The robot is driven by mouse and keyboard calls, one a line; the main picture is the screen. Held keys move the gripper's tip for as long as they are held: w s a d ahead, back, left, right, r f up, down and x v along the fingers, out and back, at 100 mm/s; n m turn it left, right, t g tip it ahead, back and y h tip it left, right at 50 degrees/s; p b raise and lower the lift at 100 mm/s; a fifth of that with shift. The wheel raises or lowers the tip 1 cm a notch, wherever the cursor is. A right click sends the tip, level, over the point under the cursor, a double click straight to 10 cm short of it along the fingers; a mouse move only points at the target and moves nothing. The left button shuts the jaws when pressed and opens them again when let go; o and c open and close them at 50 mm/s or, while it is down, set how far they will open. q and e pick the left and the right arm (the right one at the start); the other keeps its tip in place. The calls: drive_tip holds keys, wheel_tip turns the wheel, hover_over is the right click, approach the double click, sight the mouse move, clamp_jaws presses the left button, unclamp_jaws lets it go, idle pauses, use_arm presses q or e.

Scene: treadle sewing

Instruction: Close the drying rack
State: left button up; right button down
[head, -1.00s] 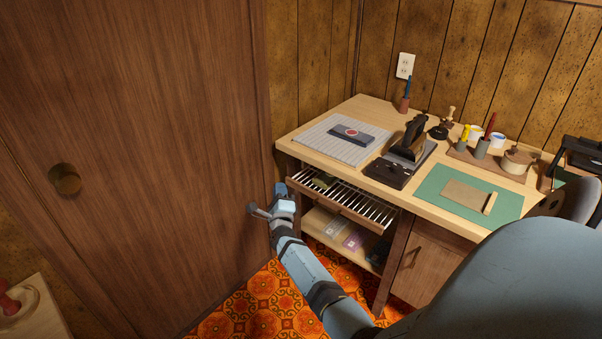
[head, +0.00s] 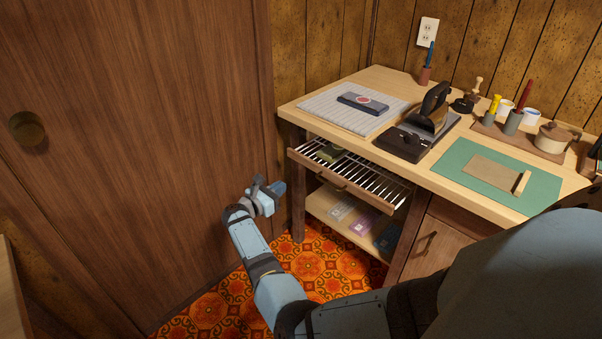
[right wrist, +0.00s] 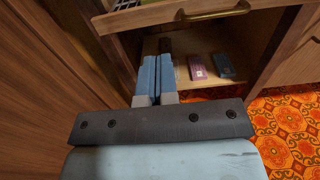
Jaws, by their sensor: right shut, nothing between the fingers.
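The drying rack (head: 368,178) is a wooden-fronted slide of pale metal bars under the worktop. It stands pulled out, with a small dark green item (head: 331,153) on its bars at the back left. Its wooden front with a brass handle (right wrist: 214,14) crosses the top of the right wrist view. My right gripper (head: 279,188) is shut and empty, in front of and below the rack's left front corner, apart from it. Its blue fingers (right wrist: 156,78) lie together in the right wrist view, below and left of the handle. My left gripper is out of view.
The worktop (head: 446,177) carries a grey mat, a black press, a green mat and several tools. A shelf (head: 330,213) with small packets lies below the rack. A table leg (head: 297,195) stands beside my gripper. A brown wooden door (head: 150,130) is at left.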

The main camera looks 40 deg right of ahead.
sight(314, 165)
drive_tip(key=d, duration=0.4)
drive_tip(key=d+b, duration=0.1)
drive_tip(key=d, duration=0.3)
drive_tip(key=w+d, duration=0.1)
drive_tip(key=d, duration=0.3)
drive_tip(key=shift+d, duration=0.6)
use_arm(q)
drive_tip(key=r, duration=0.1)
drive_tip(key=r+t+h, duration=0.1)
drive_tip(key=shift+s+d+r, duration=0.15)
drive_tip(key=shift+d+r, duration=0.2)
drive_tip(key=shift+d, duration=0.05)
use_arm(e)
drive_tip(key=shift+d, duration=0.1)
